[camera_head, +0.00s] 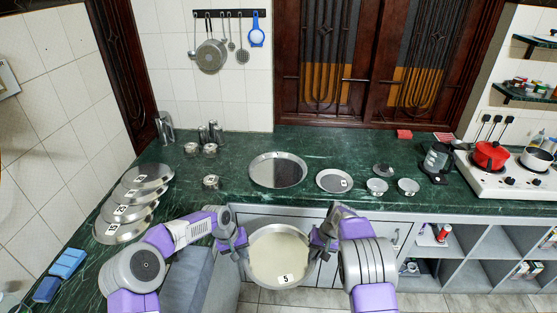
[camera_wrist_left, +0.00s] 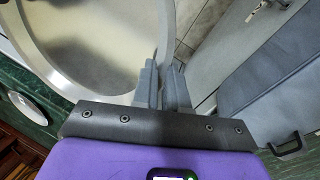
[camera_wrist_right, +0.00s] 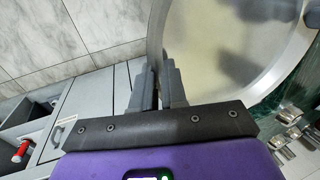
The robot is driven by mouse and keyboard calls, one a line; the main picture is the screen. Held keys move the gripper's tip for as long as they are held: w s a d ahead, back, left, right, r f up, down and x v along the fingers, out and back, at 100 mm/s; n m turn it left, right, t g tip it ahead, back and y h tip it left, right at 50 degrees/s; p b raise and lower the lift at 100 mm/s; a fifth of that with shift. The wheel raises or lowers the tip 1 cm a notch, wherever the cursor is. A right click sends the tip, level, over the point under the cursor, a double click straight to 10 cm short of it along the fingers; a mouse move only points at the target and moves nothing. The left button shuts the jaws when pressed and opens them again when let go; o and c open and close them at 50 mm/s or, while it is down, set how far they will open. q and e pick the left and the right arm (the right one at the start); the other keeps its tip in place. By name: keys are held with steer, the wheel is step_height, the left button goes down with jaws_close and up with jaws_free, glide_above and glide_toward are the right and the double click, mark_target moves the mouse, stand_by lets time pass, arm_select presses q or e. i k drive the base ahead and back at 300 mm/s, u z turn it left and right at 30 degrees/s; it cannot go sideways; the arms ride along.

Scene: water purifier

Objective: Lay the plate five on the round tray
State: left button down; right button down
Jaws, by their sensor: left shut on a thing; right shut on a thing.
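The plate five (camera_head: 277,258) is a round metal plate with a "5" label near its lower edge. It is held in front of the counter, between both grippers. My left gripper (camera_head: 241,243) is shut on its left rim, and my right gripper (camera_head: 317,239) is shut on its right rim. The plate also fills much of the left wrist view (camera_wrist_left: 95,35) and the right wrist view (camera_wrist_right: 235,45). The round tray (camera_head: 278,170) lies on the green counter behind the plate, and its inside looks empty.
Several labelled plates (camera_head: 124,213) lie overlapping on the left counter. A smaller labelled plate (camera_head: 334,181) lies right of the tray, with small bowls (camera_head: 377,186) beyond it. A lidded metal tin (camera_head: 211,183) stands left of the tray. The counter's front edge lies between plate and tray.

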mark_target(278, 172)
steer(key=i, duration=0.75)
steer(key=k, duration=0.6)
steer(key=z, duration=0.35)
steer(key=i, duration=1.65)
steer(key=u, duration=0.65)
